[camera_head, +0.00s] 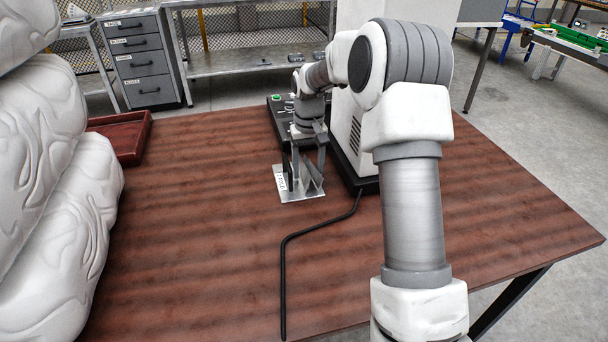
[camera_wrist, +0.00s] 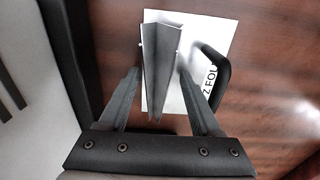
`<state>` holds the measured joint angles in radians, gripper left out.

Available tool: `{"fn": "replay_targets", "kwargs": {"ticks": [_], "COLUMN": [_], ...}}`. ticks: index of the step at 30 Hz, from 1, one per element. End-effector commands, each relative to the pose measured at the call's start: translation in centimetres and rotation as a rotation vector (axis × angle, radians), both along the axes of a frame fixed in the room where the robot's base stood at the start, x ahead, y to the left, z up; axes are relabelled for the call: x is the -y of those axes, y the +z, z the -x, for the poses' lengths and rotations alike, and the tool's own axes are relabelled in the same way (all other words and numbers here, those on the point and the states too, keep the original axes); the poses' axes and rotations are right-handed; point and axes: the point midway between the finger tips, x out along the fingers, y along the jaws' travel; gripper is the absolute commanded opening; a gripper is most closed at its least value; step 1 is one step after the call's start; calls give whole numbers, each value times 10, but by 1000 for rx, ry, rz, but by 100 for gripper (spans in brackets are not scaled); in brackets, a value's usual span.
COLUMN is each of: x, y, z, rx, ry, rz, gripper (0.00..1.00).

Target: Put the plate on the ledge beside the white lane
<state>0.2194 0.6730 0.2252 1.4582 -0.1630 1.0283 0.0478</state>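A bent grey metal plate (camera_head: 312,182) stands on the brown table near its middle, with upright sloped faces and a white lettered patch at its left. In the wrist view the plate's metal (camera_wrist: 160,60) lies between my fingers, over a white lettered surface (camera_wrist: 213,35). My gripper (camera_head: 308,160) points down over it. Its fingers (camera_wrist: 160,75) stand apart, one on each side of the metal; I cannot tell whether they touch it. No white lane or ledge can be made out for certain.
A white vented housing (camera_head: 350,130) on a black base stands right behind the plate. A black cable (camera_head: 283,260) runs along the table. White stacked sacks (camera_head: 55,200) and a dark red tray (camera_head: 125,135) are at left.

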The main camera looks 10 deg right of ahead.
Motion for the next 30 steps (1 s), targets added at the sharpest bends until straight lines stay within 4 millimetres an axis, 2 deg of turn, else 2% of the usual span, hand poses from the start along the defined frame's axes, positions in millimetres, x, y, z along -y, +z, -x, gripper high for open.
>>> {"fn": "replay_targets", "kwargs": {"ticks": [1, 10, 24, 26, 30], "x": [0, 0, 0, 0, 0], "y": [0, 0, 3, 7, 27], "z": [0, 0, -1, -1, -1], "rx": [0, 0, 3, 3, 5], "ry": [0, 0, 0, 0, 0], "rz": [0, 0, 0, 0, 1], "gripper": [54, 0, 0, 0, 0]}}
